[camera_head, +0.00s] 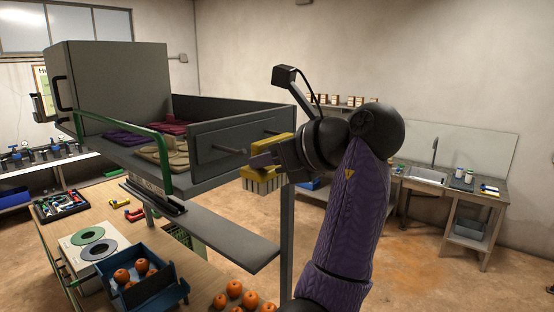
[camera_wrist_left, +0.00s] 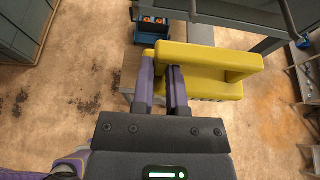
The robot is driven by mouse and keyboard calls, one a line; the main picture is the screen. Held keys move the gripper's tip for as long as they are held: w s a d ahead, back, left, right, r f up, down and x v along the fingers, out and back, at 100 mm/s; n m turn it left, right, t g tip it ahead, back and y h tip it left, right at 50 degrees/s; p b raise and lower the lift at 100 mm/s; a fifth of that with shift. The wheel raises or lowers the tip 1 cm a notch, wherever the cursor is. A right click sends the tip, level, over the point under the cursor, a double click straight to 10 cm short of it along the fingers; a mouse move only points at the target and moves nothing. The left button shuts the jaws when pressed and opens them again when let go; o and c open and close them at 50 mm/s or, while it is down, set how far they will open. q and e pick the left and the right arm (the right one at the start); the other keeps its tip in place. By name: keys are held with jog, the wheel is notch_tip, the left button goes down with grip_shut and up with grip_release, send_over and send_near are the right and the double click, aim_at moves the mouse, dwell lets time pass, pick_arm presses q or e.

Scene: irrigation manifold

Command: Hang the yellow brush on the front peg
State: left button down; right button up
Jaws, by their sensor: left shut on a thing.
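The yellow brush (camera_head: 268,182) hangs in the air in the head view, its pale bristles pointing down. My left gripper (camera_head: 268,160) is shut on its yellow upper part. In the left wrist view, the brush (camera_wrist_left: 205,60) has a looped handle, and the purple fingers (camera_wrist_left: 162,78) grip it at its left end. Two short pegs stick out of the grey side panel (camera_head: 235,135): one peg (camera_head: 231,150) is close to the brush, and another peg (camera_head: 276,133) is farther right. The brush appears apart from the pegs, though its depth is hard to judge. My right gripper is out of view.
The grey cabinet tray (camera_head: 200,182) holds folded cloths (camera_head: 165,150) and has a green rail (camera_head: 160,145). A grey shelf board (camera_head: 225,235) sits below. A blue crate of oranges (camera_head: 177,292) stands on the wooden table. Open floor lies to the right.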

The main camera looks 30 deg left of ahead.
pick_arm(q)
jog(key=r+x, duration=0.1)
jog(key=x, duration=0.9)
jog(key=shift+a+r, duration=0.3)
jog(key=shift+a, duration=0.05)
dwell(0.4)
